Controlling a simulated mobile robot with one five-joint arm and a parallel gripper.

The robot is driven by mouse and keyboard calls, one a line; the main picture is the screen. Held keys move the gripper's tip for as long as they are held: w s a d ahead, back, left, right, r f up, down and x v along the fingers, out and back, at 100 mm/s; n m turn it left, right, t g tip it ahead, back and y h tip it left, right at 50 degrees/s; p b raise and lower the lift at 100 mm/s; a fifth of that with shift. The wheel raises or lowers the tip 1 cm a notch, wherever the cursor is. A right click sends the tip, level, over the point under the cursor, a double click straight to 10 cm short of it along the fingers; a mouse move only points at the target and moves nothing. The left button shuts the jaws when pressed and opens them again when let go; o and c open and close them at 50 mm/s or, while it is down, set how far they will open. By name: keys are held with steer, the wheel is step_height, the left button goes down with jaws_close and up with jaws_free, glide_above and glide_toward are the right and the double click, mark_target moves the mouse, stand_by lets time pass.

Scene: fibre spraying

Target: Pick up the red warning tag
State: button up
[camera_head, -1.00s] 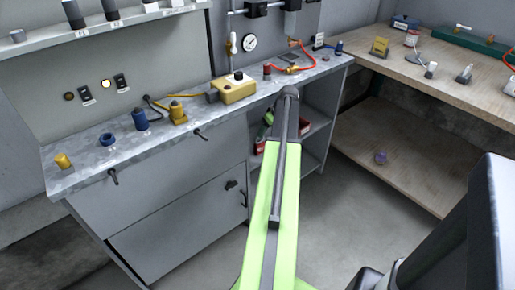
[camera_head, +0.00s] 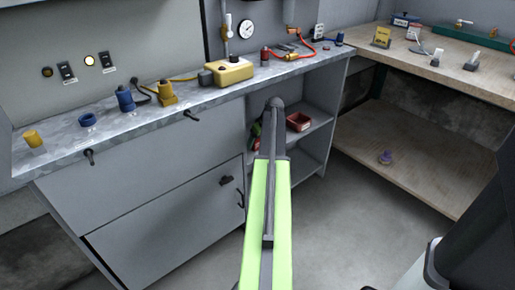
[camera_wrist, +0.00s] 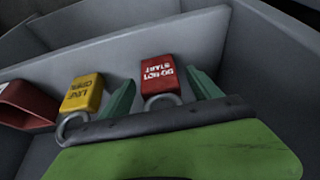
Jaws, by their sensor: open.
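The red tag (camera_wrist: 158,74) reads "DO NOT START" in white letters, upside down in the wrist view, with a grey ring at its near end. It lies on a grey surface between the two teal fingers of my gripper (camera_wrist: 161,80), which is open. The fingers stand apart on either side of the tag, and I cannot tell whether either touches it. A yellow tag (camera_wrist: 83,92) with dark "LINE OPEN" lettering and its own ring lies just left of the left finger. In the head view my arm reaches toward the open shelves, and I cannot make out the red tag there.
A red bin (camera_wrist: 24,106) lies at the left edge of the wrist view. A red bin (camera_head: 299,122) also stands on the upper shelf (camera_head: 318,121). The grey counter (camera_head: 223,93) above holds a yellow box (camera_head: 229,72) and several fittings. Open floor (camera_head: 345,235) lies right of the cabinet.

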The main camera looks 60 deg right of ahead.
steer(key=shift+w+d+f, duration=0.1)
steer(key=shift+w+f, duration=0.1)
steer(key=shift+f, duration=0.5)
steer(key=shift+r, duration=0.25)
jaws_close()
step_height(320, 180, up, 5)
steer(key=p, duration=0.5)
steer(key=s+d+r+p, duration=0.3)
steer(key=s+r+p, duration=0.3)
steer(key=s, duration=0.5)
steer(key=shift+s, duration=0.15)
